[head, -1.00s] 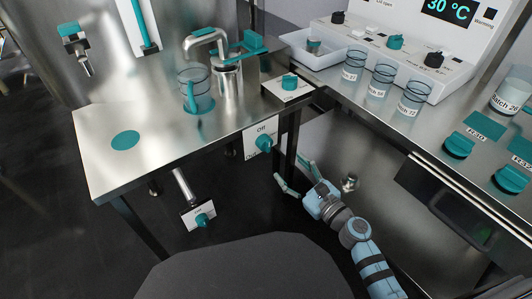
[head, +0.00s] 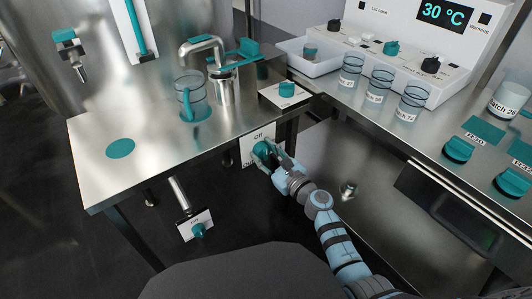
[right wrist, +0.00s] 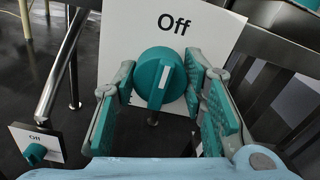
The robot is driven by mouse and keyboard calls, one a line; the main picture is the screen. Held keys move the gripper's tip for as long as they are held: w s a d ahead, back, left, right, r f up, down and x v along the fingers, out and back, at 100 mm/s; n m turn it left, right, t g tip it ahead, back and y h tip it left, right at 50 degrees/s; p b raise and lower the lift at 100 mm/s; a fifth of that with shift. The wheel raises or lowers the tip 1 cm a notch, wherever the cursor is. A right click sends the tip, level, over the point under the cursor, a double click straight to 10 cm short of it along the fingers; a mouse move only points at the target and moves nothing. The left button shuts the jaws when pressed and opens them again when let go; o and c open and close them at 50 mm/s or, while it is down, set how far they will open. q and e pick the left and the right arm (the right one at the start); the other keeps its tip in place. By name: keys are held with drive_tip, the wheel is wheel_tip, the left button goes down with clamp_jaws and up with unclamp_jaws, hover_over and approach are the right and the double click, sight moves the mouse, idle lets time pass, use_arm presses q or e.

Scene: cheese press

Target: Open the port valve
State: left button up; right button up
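A round teal knob (head: 262,150) sits on a white panel marked "Off" (right wrist: 171,24) below the front edge of the steel table. In the right wrist view the knob (right wrist: 158,78) has a white pointer mark, slightly tilted, with its upper end toward "Off". My right gripper (head: 271,159) is at this knob. In the wrist view its teal-padded fingers (right wrist: 161,85) are open, one on each side of the knob; contact is unclear. A second teal knob (head: 198,230) on a plate marked "Off" is on a pipe, lower left. My left gripper is not in view.
The steel table (head: 95,175) holds a clear jug (head: 190,100) and a metal cylinder (head: 223,88). A white plate with a teal knob (head: 286,89) is at its right end. Labelled beakers (head: 380,84) stand on the right counter. A dark gap separates the tables.

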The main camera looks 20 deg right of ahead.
drive_tip(key=c, duration=0.4)
drive_tip(key=shift+o, duration=0.3)
